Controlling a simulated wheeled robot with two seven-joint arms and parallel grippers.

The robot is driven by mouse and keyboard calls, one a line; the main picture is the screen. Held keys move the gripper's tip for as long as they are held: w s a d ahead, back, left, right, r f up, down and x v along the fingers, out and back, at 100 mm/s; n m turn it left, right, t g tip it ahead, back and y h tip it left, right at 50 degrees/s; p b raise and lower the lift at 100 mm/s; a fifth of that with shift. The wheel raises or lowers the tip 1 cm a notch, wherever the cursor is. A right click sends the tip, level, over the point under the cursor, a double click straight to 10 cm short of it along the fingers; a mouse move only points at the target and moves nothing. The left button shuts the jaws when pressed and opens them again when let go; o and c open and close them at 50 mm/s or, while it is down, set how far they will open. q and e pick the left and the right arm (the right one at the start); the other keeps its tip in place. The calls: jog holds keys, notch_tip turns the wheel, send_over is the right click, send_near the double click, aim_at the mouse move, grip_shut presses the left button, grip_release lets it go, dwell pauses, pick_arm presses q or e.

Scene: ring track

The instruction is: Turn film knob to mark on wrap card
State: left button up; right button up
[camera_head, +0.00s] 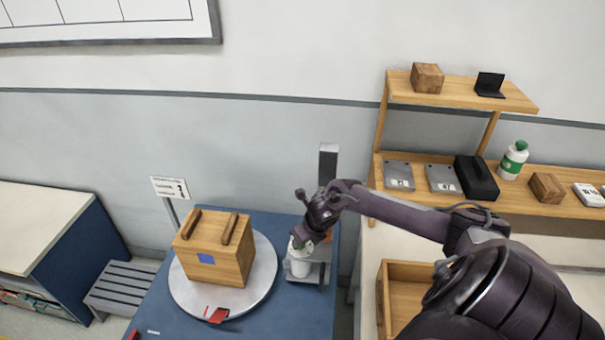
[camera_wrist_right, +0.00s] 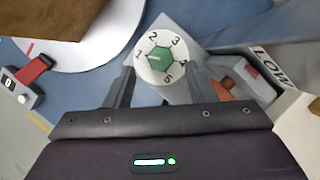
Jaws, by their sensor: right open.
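The film knob (camera_wrist_right: 155,58) is a green hexagon on a white dial numbered 1 to 5 in the right wrist view. Its pale line appears to lie toward the 1. My right gripper (camera_wrist_right: 160,84) is open, with one finger on each side of the dial's near part; I cannot tell whether they touch it. In the head view the right gripper (camera_head: 304,241) is over the white-topped stand and hides most of the knob. The wrap card (camera_head: 170,187) stands on a post at left; its large mark looks like a 3. My left gripper is not in view.
A wooden crate (camera_head: 230,268) sits on a round white turntable (camera_head: 262,262) on the blue table, left of the gripper. Shelves (camera_head: 460,95) with boxes stand at right.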

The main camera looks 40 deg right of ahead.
jog(key=shift+x, duration=1.6)
jog(key=c, duration=1)
